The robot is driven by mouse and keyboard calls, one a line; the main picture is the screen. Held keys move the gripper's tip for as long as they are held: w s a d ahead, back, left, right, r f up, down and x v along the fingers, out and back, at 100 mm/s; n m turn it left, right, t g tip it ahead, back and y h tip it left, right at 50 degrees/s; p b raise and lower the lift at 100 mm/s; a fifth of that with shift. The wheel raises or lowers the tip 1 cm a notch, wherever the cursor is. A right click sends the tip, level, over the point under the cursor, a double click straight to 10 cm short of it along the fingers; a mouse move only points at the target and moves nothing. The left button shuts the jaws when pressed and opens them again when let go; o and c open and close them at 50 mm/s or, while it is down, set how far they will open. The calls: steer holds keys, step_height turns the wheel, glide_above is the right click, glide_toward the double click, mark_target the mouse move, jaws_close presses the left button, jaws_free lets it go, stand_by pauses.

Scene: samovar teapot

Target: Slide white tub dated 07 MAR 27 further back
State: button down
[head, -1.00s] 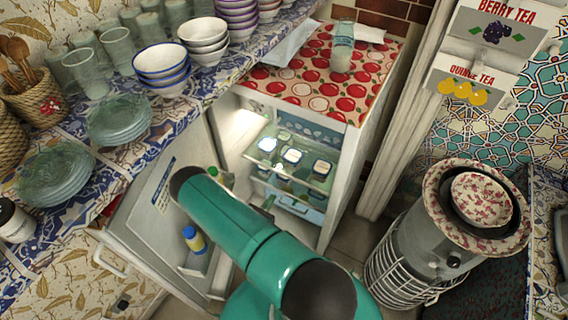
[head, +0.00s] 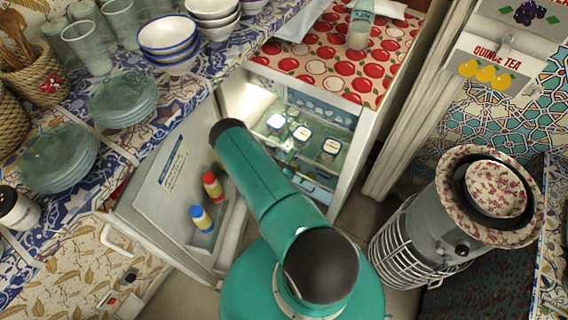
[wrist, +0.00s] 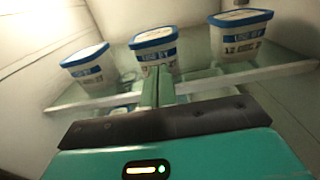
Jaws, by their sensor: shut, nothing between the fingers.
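Three white tubs with blue rims stand in a row on the fridge shelf. In the wrist view they are the left tub (wrist: 87,66), the middle tub (wrist: 155,50) and the right tub (wrist: 239,38). The right tub's print looks like 12 DEC; the other dates are too blurred to read, so I cannot tell which is 07 MAR 27. My gripper (wrist: 158,72) is shut and empty, its tips in front of the middle tub's lower face. I cannot tell whether they touch it. In the head view the tubs show small (head: 302,134), and my arm hides the gripper.
The shelf's front edge (wrist: 210,84) runs below the tubs. The open fridge door (head: 165,185) stands at the left, holding a red bottle (head: 212,187) and a blue-capped yellow bottle (head: 202,219). A grey heater-like drum (head: 425,235) stands at the right.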

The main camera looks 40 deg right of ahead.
mark_target(298, 143)
steer(key=shift+x, duration=1.65)
steer(key=shift+x, duration=1.95)
steer(key=shift+w+a, duration=0.1)
